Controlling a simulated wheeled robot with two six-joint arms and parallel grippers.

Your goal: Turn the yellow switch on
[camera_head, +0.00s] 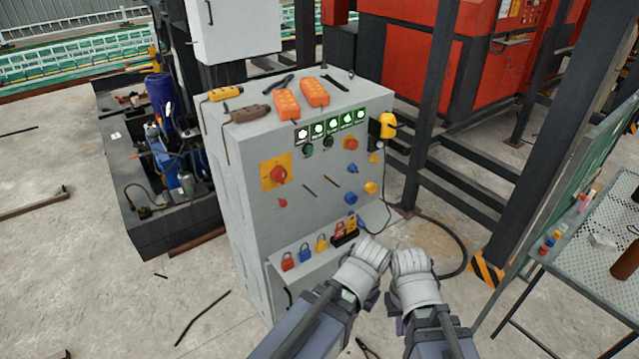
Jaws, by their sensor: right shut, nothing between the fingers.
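The grey control cabinet (238,200) stands in the middle. Its front has a red rotary switch on a yellow plate (267,184) at the left. A round yellow knob (371,188) sits at the right of the panel, with a smaller yellow one (374,159) above it. I cannot tell how these are set. My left gripper (371,252) is in front of the panel's lower right; its finger opening is unclear. My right gripper (408,258) is shut and empty, just right of it. Both are below the yellow knobs and apart from them.
Orange pendants (287,105) lie on top. A yellow box (388,120) and a cable (450,232) are at the right side. A mesh table (590,262) stands at right.

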